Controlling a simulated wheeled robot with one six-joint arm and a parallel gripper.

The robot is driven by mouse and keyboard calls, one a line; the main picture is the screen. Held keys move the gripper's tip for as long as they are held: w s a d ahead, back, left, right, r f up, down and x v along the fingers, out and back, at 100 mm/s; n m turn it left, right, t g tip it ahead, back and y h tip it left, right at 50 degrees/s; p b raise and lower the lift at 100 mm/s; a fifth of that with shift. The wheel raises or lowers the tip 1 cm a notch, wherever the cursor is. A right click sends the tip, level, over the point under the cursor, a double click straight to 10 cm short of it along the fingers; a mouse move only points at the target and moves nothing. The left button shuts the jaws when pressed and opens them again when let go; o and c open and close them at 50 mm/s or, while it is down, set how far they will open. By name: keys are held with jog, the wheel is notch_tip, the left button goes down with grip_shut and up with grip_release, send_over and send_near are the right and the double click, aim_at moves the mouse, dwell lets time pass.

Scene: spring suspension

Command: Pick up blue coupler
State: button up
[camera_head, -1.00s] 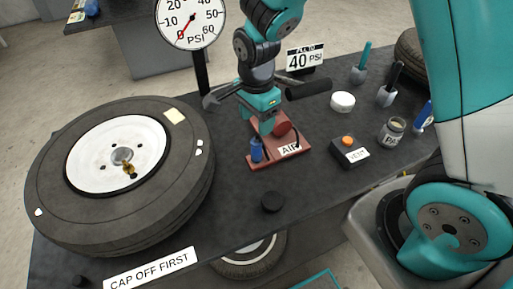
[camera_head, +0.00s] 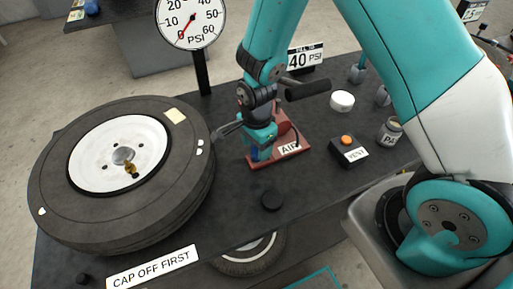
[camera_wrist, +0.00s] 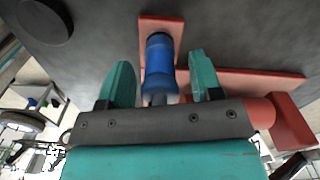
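The blue coupler (camera_wrist: 160,62) stands on the red air base (camera_wrist: 240,79) in the wrist view. My gripper (camera_wrist: 161,80) is open, with one teal finger on each side of the coupler and a visible gap at both sides. In the head view my gripper (camera_head: 259,150) is low over the left part of the red base (camera_head: 268,163), and it mostly hides the coupler there.
A tyre (camera_head: 190,200) with a white hub lies flat at the left. A pressure gauge (camera_head: 191,24) stands behind. A black vent box (camera_head: 349,150) and a jar (camera_head: 390,131) are at the right.

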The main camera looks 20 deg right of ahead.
jog(key=c, duration=1)
jog(key=shift+r, duration=0.2)
notch_tip(320, 180, up, 23)
jog(key=shift+f+p, duration=0.15)
jog(key=shift+p, duration=0.5)
